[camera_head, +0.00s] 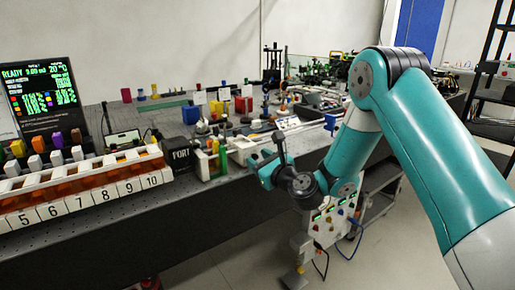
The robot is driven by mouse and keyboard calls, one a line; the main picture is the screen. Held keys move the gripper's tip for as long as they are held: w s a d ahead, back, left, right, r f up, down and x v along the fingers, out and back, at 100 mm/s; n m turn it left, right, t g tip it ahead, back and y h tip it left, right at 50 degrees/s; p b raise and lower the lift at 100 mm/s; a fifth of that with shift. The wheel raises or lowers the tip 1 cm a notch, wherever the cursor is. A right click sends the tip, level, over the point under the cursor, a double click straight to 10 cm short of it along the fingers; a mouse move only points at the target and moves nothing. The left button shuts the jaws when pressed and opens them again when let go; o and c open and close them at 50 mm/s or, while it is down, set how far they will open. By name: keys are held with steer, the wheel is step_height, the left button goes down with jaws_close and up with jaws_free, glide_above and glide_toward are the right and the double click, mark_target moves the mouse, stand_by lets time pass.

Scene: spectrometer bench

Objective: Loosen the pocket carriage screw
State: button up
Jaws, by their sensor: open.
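My gripper (266,155) is at the end of my teal arm, over the front edge of the bench. It is small and dark here; it is open, and I see nothing held in it. Just left of it stands a small fixture with upright coloured vials (212,158), next to a black box marked "PORT" (180,155). A white and grey device (240,148) sits behind my gripper and is partly covered by it. I cannot make out the pocket carriage or its screw; they are too small or hidden.
A numbered white rack (90,192) with orange compartments lies along the bench front at left. A screen reading "READY" (40,97) stands behind it. Optical gear (320,100) crowds the back of the bench. A white control box (330,225) with cables hangs below the edge. Floor (400,245) shows at right.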

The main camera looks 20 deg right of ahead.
steer(key=shift+w+a, duration=0.15)
steer(key=shift+w, duration=0.15)
jaws_close()
steer(key=shift+a, duration=0.1)
